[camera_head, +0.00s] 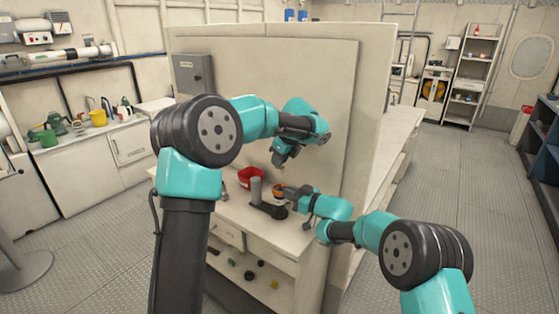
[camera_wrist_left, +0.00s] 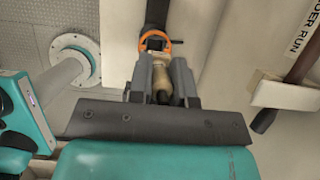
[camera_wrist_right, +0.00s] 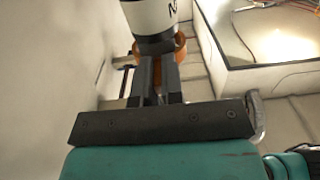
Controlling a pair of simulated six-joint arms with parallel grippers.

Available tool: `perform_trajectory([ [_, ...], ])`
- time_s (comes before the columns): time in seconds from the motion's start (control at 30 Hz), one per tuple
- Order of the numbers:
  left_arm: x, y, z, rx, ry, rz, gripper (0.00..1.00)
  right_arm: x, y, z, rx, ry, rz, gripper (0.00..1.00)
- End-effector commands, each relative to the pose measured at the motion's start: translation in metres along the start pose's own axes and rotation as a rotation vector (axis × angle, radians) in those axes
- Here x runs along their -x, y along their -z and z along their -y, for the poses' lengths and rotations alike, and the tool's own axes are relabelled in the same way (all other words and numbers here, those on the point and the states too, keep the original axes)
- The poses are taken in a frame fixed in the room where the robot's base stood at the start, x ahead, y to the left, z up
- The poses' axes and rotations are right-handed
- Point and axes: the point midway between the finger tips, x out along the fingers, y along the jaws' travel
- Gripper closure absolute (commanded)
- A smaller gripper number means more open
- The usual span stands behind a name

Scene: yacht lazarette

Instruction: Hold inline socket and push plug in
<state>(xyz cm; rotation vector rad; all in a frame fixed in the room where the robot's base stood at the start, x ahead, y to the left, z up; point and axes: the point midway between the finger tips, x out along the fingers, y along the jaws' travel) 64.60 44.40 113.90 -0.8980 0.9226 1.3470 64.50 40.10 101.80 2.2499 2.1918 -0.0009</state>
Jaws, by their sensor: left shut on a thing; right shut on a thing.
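My left gripper (camera_wrist_left: 161,82) is shut on a tan, rounded piece, apparently the plug (camera_wrist_left: 162,80). In the head view it (camera_head: 279,161) points down above the bench top. An orange ring-shaped part with a dark middle, apparently the inline socket (camera_wrist_left: 154,41), lies just beyond the plug; I cannot tell whether they touch. The socket also shows in the head view (camera_head: 278,190). My right gripper (camera_head: 284,191) reaches in low from the right and is shut on it. In the right wrist view its fingers (camera_wrist_right: 157,72) partly hide the orange part (camera_wrist_right: 180,48).
A red container (camera_head: 250,177) stands behind a grey upright cylinder (camera_head: 256,189) on the bench. A dark part (camera_head: 270,210) lies at the cylinder's foot. A tall panel (camera_head: 270,100) rises behind the bench. The bench (camera_head: 240,217) has bare top in front.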

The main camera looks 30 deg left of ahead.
Motion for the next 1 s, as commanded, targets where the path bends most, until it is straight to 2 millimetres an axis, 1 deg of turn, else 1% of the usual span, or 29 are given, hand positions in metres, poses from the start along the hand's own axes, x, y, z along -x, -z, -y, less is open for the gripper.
perform_trajectory([
  [0.27, -0.009, 0.004, 0.0, -0.001, -0.003, 0.0, 1.0, 0.0, 0.0, 0.0, 0.0, 0.0, 0.0, 1.0],
  [0.7, -0.036, 0.015, 0.0, 0.001, -0.002, 0.0, 1.0, 0.0, 0.0, 0.0, 0.0, 0.0, 0.0, 1.0],
  [1.0, -0.042, 0.017, 0.0, 0.001, -0.001, 0.0, 1.0, 0.0, 0.0, 0.0, 0.0, 0.0, 0.0, 1.0],
])
